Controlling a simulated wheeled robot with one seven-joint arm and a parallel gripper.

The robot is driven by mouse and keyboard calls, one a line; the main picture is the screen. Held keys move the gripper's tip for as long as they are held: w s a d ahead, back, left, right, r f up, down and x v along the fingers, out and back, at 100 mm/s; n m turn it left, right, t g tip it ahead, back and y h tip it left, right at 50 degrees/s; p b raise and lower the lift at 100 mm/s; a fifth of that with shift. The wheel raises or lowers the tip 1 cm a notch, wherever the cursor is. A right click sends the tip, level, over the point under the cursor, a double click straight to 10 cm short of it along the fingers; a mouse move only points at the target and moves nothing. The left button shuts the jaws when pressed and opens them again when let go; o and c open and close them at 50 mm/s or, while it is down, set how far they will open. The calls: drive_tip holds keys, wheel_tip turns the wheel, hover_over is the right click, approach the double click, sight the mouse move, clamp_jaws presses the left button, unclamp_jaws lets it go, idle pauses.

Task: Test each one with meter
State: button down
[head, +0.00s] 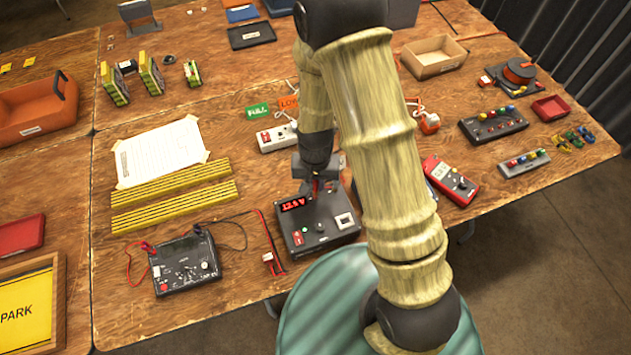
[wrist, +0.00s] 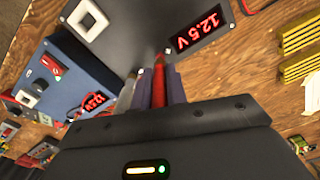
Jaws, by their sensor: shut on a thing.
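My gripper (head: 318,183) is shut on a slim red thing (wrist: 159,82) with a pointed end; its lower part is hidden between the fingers. It is over the back edge of a dark grey meter box (head: 325,236). The meter has a lit red display, a knob and a white square socket; in the wrist view its display (wrist: 197,30) reads 12.5 V. The red tip is at the meter's top face; I cannot tell whether it touches. A red handheld meter (head: 451,182) lies to the right. A black meter with leads (head: 184,265) lies front left.
A green FULL label (head: 258,112) and an orange LOW label (head: 289,103) lie behind the meter, near a white power strip (head: 277,137). Yellow-and-black packs (head: 150,72) stand at the back left. Yellow strips (head: 172,193) lie left. A cardboard tray (head: 433,57) is back right.

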drive_tip(key=shift+f+b, duration=0.4)
drive_tip(key=shift+f, duration=0.5)
idle(2.0)
drive_tip(key=c, duration=1)
unclamp_jaws()
drive_tip(key=shift+r, duration=0.1)
drive_tip(key=shift+r+p, duration=3.15)
drive_tip(key=shift+r, duration=0.5)
